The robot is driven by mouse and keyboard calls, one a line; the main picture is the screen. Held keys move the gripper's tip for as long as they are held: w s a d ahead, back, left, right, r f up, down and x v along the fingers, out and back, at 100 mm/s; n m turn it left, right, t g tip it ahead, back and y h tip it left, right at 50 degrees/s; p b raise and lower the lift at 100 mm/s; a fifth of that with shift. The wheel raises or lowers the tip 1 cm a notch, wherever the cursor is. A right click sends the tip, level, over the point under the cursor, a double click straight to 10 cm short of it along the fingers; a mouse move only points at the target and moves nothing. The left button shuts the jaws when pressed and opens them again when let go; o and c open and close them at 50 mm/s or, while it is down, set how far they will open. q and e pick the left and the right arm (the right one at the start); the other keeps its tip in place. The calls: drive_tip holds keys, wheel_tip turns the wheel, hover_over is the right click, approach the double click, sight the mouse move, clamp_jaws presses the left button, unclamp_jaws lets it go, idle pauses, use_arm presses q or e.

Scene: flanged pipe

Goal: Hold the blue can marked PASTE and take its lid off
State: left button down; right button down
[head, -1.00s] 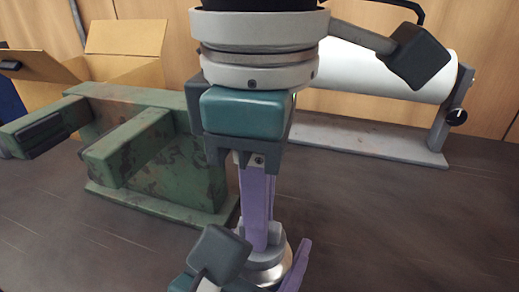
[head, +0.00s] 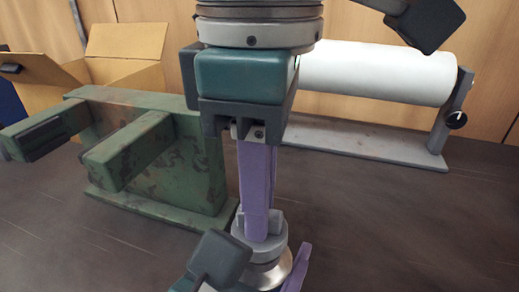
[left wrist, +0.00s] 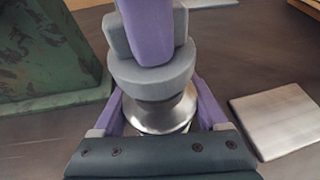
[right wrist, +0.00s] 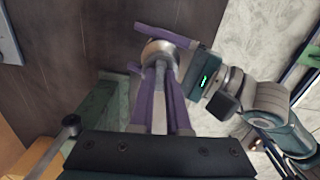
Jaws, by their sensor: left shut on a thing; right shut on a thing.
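The can (head: 268,274) shows as a bright silver, flared metal body at the bottom of the head view. I see no blue and no PASTE mark. It also shows in the left wrist view (left wrist: 160,117), between the purple fingers of my left gripper (left wrist: 158,108), shut on it from both sides. A round grey lid (left wrist: 150,76) with upright grey tabs sits above it, with a dark band between. My right gripper (head: 258,236) comes down from above, its purple fingers shut on the lid between the tabs. I cannot tell whether lid and can still touch.
A worn green metal fixture (head: 150,155) stands left of my right gripper, with an open cardboard box (head: 125,55) behind. A white roll on a grey stand (head: 375,72) is at the back right. A flat metal plate (left wrist: 278,120) lies right of the can. The table between is clear.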

drive_tip(key=shift+r, duration=0.1)
drive_tip(key=shift+r, duration=2)
use_arm(q)
unclamp_jaws()
use_arm(e)
drive_tip(key=shift+r+p, duration=0.7)
drive_tip(key=shift+p, duration=0.05)
use_arm(q)
drive_tip(key=v, duration=1.2)
